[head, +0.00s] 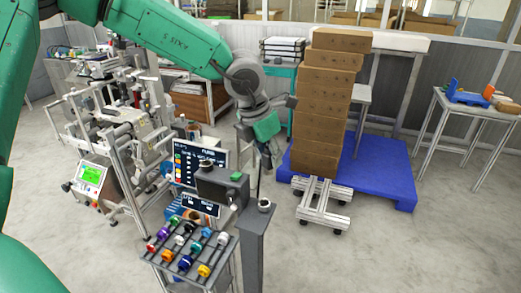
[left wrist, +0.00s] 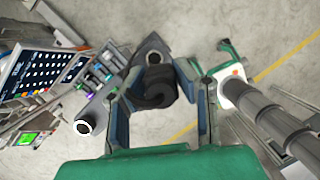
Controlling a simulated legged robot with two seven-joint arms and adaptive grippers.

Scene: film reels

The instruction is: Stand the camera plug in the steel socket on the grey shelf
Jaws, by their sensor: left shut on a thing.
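My left gripper (head: 266,158) hangs pointing down, above and behind the grey post. In the left wrist view its fingers (left wrist: 160,82) are closed around a dark, rounded piece, seemingly the camera plug (left wrist: 155,90). Its lower end is hard to make out, and in the head view the fingers mostly hide it. A small round steel socket (head: 265,203) stands on the narrow grey shelf (head: 252,220) on top of the post. The held piece is apart from the socket in the head view. My right gripper is not in view.
A sloped rack (head: 172,262) with several coloured plugs stands left of the post. A dark box with a green button (head: 236,176) and two screens (head: 200,165) stand close behind. A tall stack of cartons (head: 322,105) rises right of the gripper.

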